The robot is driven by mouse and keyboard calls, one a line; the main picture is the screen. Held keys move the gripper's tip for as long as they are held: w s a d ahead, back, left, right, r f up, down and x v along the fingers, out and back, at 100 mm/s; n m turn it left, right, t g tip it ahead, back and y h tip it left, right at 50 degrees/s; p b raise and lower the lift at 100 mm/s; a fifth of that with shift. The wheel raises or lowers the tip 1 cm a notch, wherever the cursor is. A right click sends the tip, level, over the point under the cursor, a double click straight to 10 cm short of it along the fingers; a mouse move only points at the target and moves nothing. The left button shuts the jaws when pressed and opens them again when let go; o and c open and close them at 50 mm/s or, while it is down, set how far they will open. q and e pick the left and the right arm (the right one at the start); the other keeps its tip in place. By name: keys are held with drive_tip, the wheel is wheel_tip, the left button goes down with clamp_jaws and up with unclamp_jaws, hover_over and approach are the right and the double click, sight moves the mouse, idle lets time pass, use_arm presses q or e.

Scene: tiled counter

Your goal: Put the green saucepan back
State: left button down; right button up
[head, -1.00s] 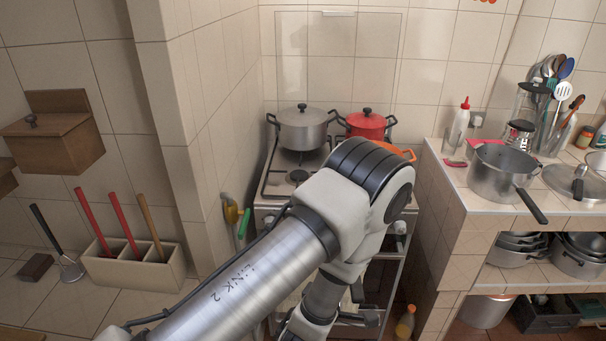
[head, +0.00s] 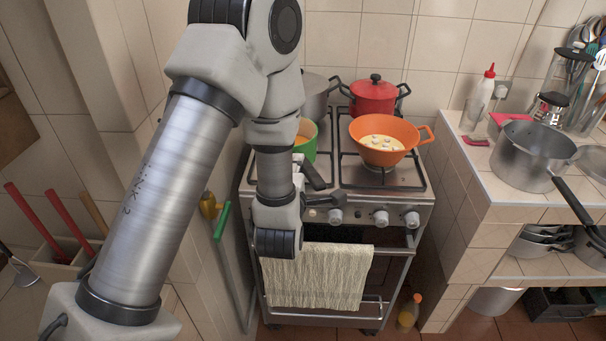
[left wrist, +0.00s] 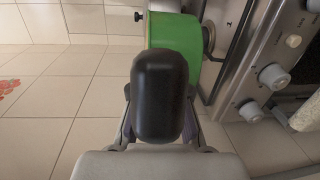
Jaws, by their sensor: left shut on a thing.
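The green saucepan (head: 309,147) shows at the front left of the stove, with pale yellowish contents, partly hidden behind my left arm. Its black handle (head: 313,173) points toward the stove front. In the left wrist view the green side (left wrist: 175,35) is at the top and the black handle (left wrist: 160,90) comes toward the camera. My left gripper (left wrist: 160,118) is shut on this handle, one finger on each side. I cannot tell whether the saucepan rests on the grate or hangs just above it. My right gripper is not in view.
An orange pan (head: 382,155) with food is on the stove's front right. A red pot (head: 374,97) and a grey pot (head: 316,100) stand behind. A towel (head: 318,277) hangs on the oven rail. A steel saucepan (head: 527,158) stands on the right counter (head: 470,168).

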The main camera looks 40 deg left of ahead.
use_arm(q)
drive_tip(key=shift+w+a+r+p, duration=0.25)
drive_tip(key=shift+w+p, duration=0.2)
drive_tip(key=shift+w, duration=0.05)
drive_tip(key=shift+w+a+r+p, duration=0.2)
drive_tip(key=shift+w+p, duration=0.2)
drive_tip(key=shift+w, duration=0.05)
drive_tip(key=w+a+f+p, duration=0.1)
drive_tip(key=w, duration=0.1)
drive_tip(key=w+a+f+p, duration=0.1)
drive_tip(key=f, duration=0.1)
drive_tip(key=w+a+f+p, duration=0.1)
drive_tip(key=w, duration=0.1)
drive_tip(key=shift+w+f, duration=0.3)
drive_tip(key=shift+f, duration=0.05)
drive_tip(key=c, duration=1.2)
unclamp_jaws()
drive_tip(key=shift+s+d, duration=0.1)
drive_tip(key=shift+o, duration=0.2)
